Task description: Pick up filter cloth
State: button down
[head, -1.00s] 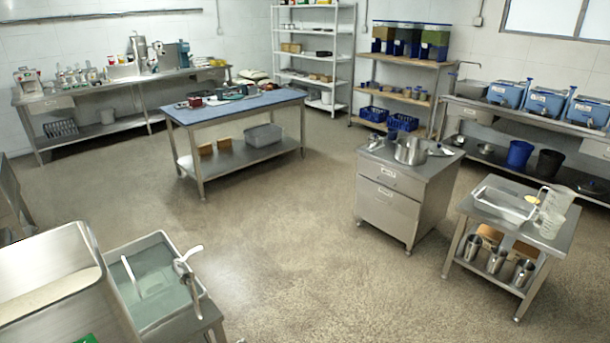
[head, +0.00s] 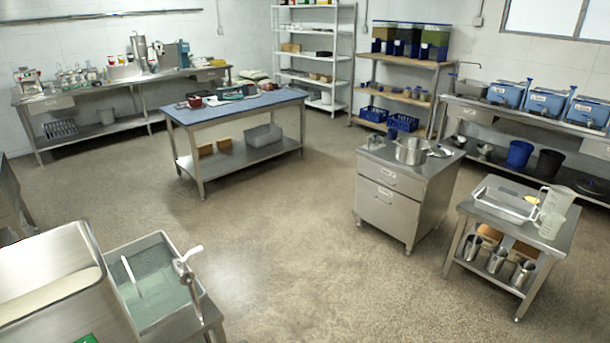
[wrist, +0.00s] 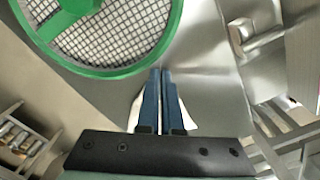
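My gripper (wrist: 163,72) shows in the wrist view with its two blue fingers close together, only a thin gap between them. A pale white piece (wrist: 190,114), which looks like the filter cloth, shows on both sides of the fingers. Its middle is hidden behind them. The fingers look shut on it, though the contact itself is hidden. A green-rimmed round mesh sieve (wrist: 112,70) is beside the fingertips at the upper left. My gripper is not visible in the head view.
In the head view, a steel sink with water (head: 160,285) and a white-handled tap (head: 186,262) is at the lower left. A green edge (head: 86,339) shows at the bottom. A blue-topped table (head: 240,108), a drawer cabinet (head: 395,205) and a small cart (head: 520,232) stand around open floor.

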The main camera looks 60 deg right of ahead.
notch_tip(320, 180, up, 12)
jog(key=p, duration=1.2)
notch_tip(320, 180, up, 9)
jog(key=p, duration=0.3)
dwell(0.3)
